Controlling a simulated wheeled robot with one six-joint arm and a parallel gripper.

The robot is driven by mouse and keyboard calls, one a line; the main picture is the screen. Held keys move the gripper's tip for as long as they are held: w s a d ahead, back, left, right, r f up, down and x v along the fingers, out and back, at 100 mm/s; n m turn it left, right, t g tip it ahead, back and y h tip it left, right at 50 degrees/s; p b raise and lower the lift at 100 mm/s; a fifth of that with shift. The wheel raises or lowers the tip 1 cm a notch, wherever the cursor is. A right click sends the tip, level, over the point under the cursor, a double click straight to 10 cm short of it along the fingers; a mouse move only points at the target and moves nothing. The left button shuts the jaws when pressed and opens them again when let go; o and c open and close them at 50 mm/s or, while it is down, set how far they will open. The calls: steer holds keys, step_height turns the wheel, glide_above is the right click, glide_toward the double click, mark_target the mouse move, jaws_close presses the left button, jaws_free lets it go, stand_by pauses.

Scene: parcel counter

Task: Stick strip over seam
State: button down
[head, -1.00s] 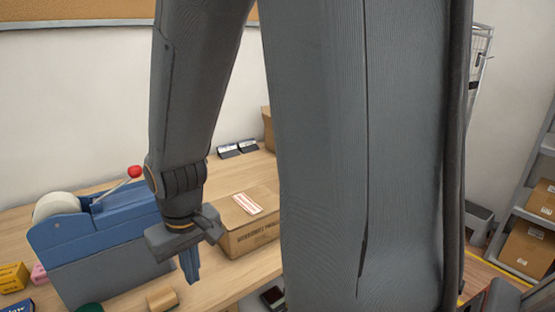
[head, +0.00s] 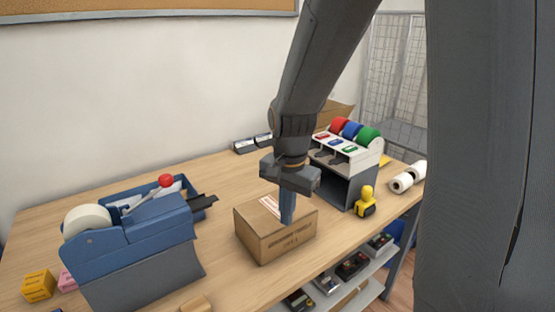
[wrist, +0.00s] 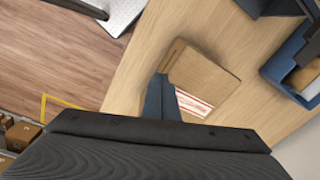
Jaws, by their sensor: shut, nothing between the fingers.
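The cardboard box (head: 262,243) stands on the wooden counter, its printed side facing the front. A white strip with red markings (head: 270,205) lies on its top; the strip also shows in the wrist view (wrist: 193,102), partly hidden by my fingers. The box top shows in the wrist view (wrist: 203,72). My gripper (head: 288,220) points down over the right part of the box, shut and empty, with its blue fingertips at or just above the top. I cannot tell whether they touch it. The seam under the strip is hidden.
The blue tape dispenser (head: 140,250) with a red-knobbed lever stands to the left. A rack with red, blue and green rolls (head: 345,160) stands behind right. A yellow-handled tool (head: 366,202) and white rolls (head: 408,177) are at the right. Bare counter (head: 225,185) lies behind the box.

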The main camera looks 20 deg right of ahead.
steer(key=w+r+m+p, duration=0.5)
steer(key=w+r+m, duration=0.3)
steer(key=m, duration=0.6)
steer(key=m+b, duration=0.2)
steer(key=b, duration=0.3)
glide_above(275, 207)
steer(key=shift+g, duration=0.4)
step_height(275, 207, down, 7)
steer(key=shift+f, duration=0.15)
steer(key=shift+f+b, duration=0.3)
steer(key=shift+f, duration=0.15)
steer(key=shift+f, duration=0.35)
steer(key=shift+f+b, duration=0.5)
steer(key=shift+f, duration=0.4)
steer(key=shift+r, duration=0.1)
